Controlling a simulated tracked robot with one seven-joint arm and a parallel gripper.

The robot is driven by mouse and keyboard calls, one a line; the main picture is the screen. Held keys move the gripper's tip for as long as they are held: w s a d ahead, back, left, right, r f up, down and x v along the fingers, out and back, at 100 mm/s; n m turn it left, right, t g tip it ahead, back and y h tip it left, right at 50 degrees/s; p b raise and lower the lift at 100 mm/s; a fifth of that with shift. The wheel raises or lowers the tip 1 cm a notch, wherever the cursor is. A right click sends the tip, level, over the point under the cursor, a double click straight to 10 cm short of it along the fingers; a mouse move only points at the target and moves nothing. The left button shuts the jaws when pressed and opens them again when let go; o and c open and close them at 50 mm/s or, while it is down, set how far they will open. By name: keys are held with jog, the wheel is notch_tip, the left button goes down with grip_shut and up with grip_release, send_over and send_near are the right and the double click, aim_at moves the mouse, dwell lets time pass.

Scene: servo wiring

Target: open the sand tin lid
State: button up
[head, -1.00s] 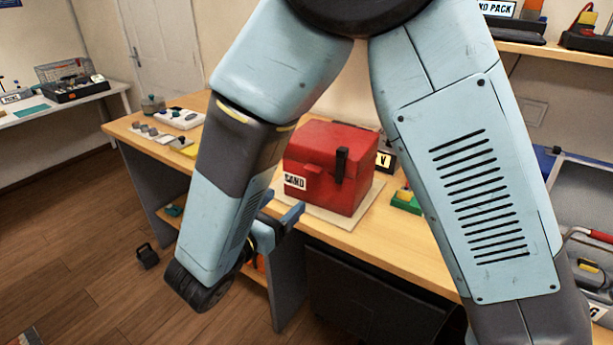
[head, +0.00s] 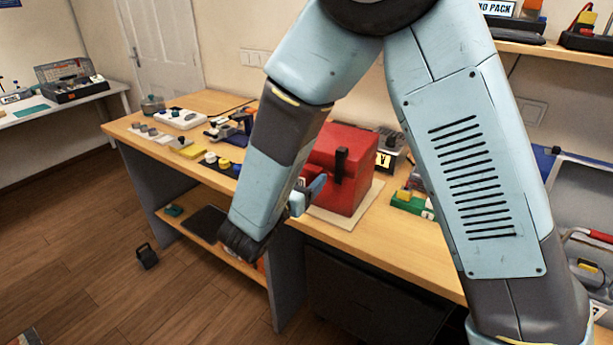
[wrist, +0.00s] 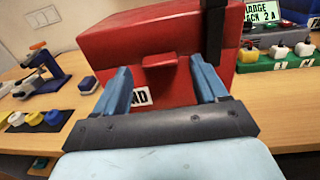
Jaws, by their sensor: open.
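The red sand tin (head: 341,172) stands on a pale mat (head: 345,218) on the wooden bench, partly hidden behind my arm in the head view. Its lid looks shut, with a black latch strap (head: 341,165) on the front. In the wrist view the tin (wrist: 150,45) fills the upper middle. A small red tab (wrist: 159,61) juts from its front, with a partly covered white label (wrist: 140,97) below. My gripper (wrist: 160,84) is open, one blue finger on each side of the tab. The black strap (wrist: 213,30) is just above the right finger. Contact cannot be told.
A green block with several knobs (wrist: 278,60) stands right of the tin. Left are yellow and white parts (wrist: 50,117) and a blue clamp-like device (wrist: 40,72). The bench's front edge (head: 360,255) is below my arm.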

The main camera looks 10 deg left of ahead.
jog(key=shift+w+d, duration=0.2)
jog(key=shift+w, duration=0.4)
jog(key=shift+c, duration=0.3)
grip_shut()
